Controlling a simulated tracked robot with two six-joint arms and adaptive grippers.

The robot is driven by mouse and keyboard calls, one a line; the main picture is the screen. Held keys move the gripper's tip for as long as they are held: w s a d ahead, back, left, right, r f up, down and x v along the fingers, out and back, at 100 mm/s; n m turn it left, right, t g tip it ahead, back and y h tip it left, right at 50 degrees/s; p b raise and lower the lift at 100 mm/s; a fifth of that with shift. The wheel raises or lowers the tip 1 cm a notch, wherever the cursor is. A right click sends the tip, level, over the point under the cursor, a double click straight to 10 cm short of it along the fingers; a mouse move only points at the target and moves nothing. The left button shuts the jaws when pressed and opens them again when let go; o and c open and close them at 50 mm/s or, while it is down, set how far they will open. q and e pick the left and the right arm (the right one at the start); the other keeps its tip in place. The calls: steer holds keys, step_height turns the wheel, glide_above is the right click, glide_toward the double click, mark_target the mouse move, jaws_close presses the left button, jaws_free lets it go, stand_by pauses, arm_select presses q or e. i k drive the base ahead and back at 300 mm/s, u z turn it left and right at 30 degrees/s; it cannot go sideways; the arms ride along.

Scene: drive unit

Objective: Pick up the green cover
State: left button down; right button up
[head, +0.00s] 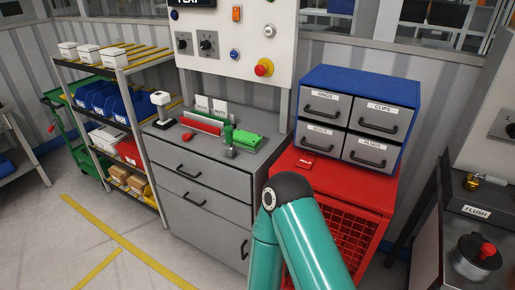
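A flat green piece (247,138), which looks like the green cover, lies on top of the grey drawer cabinet (205,178), near its right end. A small upright item with a green top and grey lower part (229,140) stands at its left and partly overlaps it in the view.
A red bar (201,126), white labelled cards and a small red item (187,136) share the cabinet top. A control panel (232,40) stands behind. A blue drawer unit (357,110) sits on a red cabinet (322,190) at the right.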

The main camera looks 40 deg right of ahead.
mark_target(250, 138)
steer(key=z, duration=0.5)
steer(key=k, duration=0.15)
steer(key=z, duration=0.25)
steer(key=i, duration=0.95)
steer(key=u, duration=0.05)
